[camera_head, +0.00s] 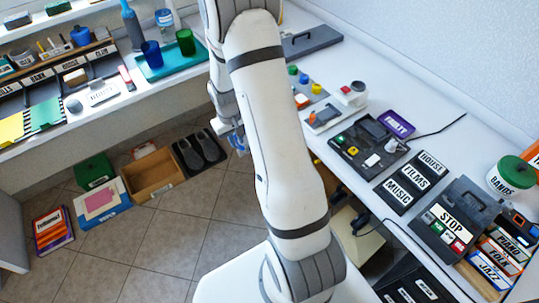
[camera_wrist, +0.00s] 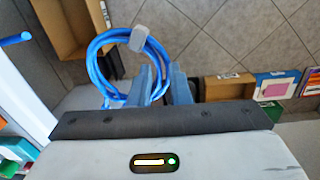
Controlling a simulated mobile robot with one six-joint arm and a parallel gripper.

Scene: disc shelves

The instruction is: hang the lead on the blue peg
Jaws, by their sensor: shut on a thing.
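The lead (camera_wrist: 98,57) is a blue coil with a pale grey band, seen in the wrist view. My gripper (camera_wrist: 165,72) is shut on the lower right part of the coil, which hangs beyond the fingertips. In the head view my gripper (camera_head: 233,138) is largely hidden behind my arm, with a bit of blue lead (camera_head: 239,146) showing. A blue peg (camera_wrist: 17,39) sticks out at the left edge of the wrist view, beside a white panel. The peg and the coil are apart.
An open wooden box (camera_head: 155,173) and dark shoes (camera_head: 198,152) stand on the tiled floor below. A long white counter on the right carries a dark device (camera_head: 365,140), label plates (camera_head: 413,181) and a STOP box (camera_head: 452,222). The middle floor is clear.

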